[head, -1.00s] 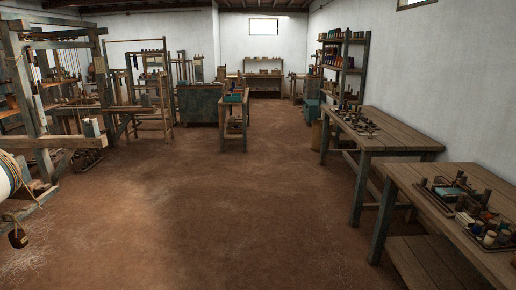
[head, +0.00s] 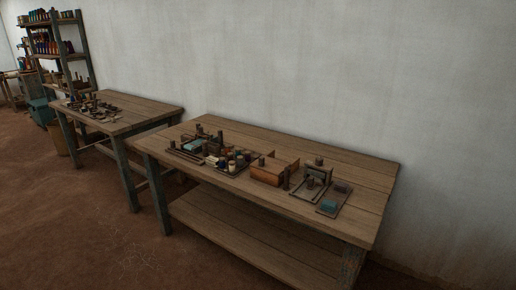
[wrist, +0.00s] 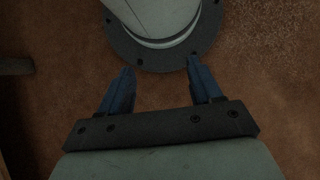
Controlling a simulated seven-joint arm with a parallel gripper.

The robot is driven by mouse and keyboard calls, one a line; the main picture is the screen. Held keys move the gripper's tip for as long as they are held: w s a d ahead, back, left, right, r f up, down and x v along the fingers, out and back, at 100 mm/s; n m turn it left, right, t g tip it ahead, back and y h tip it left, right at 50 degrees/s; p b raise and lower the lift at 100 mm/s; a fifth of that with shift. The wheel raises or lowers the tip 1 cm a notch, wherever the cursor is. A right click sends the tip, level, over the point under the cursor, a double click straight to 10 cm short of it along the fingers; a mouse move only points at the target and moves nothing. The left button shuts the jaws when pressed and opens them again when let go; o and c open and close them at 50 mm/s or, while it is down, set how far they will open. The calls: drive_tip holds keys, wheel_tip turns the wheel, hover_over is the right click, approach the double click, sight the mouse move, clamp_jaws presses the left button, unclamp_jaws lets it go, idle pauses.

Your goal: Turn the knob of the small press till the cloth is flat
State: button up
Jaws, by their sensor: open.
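A small dark frame with a round knob on top, which looks like the small press (head: 317,174), stands near the right end of the near workbench (head: 360,185) in the head view. The cloth in it is too small and dark to make out. My gripper (wrist: 160,66) shows only in the wrist view. Its two blue fingers are wide apart with nothing between them. It points down over the brown floor beside my own round base, away from the bench.
A wooden box (head: 268,171) stands left of the press, and a tray with a blue block (head: 329,206) lies right of it. Jars and tools crowd the bench's left part. A second bench (head: 150,110) and shelves (head: 60,45) stand further left. The floor in front is clear.

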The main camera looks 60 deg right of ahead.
drive_tip(key=w+d+r+t, duration=0.2)
drive_tip(key=w+r, duration=0.3)
drive_tip(key=w, duration=0.5)
drive_tip(key=w+d+r+t, duration=0.1)
drive_tip(key=w+r+t, duration=0.1)
drive_tip(key=w+r, duration=0.6)
drive_tip(key=w+d+r+t, duration=0.1)
drive_tip(key=w+d+r, duration=0.15)
drive_tip(key=w, duration=0.95)
drive_tip(key=w+d+r+m+t, duration=0.1)
drive_tip(key=w+d+r, duration=0.3)
drive_tip(key=d, duration=0.3)
drive_tip(key=w+d+r+m, duration=0.1)
drive_tip(key=w+d+r, duration=0.35)
drive_tip(key=d, duration=0.25)
drive_tip(key=w+d+r+m+t, duration=0.1)
drive_tip(key=w+d+r+m, duration=0.1)
drive_tip(key=w+d+r, duration=0.45)
drive_tip(key=s+d+r+m, duration=0.15)
drive_tip(key=d+r, duration=0.25)
drive_tip(key=d, duration=0.7)
drive_tip(key=s+d+r, duration=0.2)
drive_tip(key=d+r, duration=0.1)
drive_tip(key=d, duration=0.8)
wheel_tip(320, 180, up, 29)
drive_tip(key=m, duration=0.6)
hover_over(320, 158)
drive_tip(key=shift+n, duration=0.25)
wheel_tip(320, 158, down, 13)
drive_tip(key=shift+w+f, duration=0.1)
